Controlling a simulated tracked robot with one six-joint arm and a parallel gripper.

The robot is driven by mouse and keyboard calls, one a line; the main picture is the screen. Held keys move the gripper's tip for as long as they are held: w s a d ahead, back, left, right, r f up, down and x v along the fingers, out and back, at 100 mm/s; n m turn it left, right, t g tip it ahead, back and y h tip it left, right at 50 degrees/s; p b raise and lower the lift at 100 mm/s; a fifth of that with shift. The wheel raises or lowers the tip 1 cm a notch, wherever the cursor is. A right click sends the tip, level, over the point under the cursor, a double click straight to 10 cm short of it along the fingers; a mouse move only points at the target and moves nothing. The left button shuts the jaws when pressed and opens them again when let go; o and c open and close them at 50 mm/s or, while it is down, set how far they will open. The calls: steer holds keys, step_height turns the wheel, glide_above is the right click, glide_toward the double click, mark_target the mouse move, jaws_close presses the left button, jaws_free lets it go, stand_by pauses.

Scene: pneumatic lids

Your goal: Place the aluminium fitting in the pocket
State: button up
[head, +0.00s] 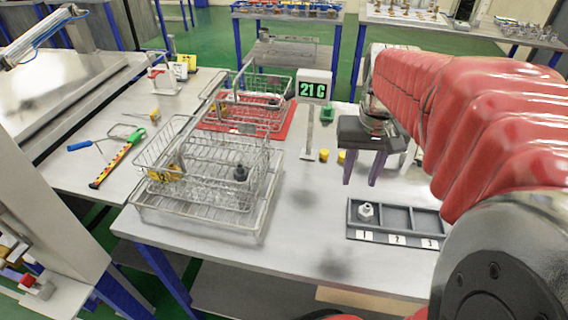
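A dark grey tray (350,222) with three pockets marked 1, 2 and 3 lies at the front right of the table. A small silver-grey fitting (366,211), which looks like the aluminium one, stands in pocket 1. Pockets 2 and 3 look empty. My gripper (361,184) hangs above and behind the left part of the tray, fingers pointing down. Its fingers are apart with nothing between them, and it does not touch the fitting.
A wire basket (150,205) with a dark fitting (241,173) stands left of the tray. Another basket (265,88) sits on a red mat (282,128) behind. The table between basket and tray is clear.

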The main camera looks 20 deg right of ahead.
steer(key=s+a+n+t, duration=0.2)
steer(key=a, duration=0.7)
steer(key=s+a+n+t, duration=0.2)
steer(key=a+n, duration=0.1)
steer(key=a, duration=0.6)
steer(key=shift+s+r+t, duration=0.25)
steer(key=shift+r+t, duration=0.15)
steer(key=shift+d, duration=0.1)
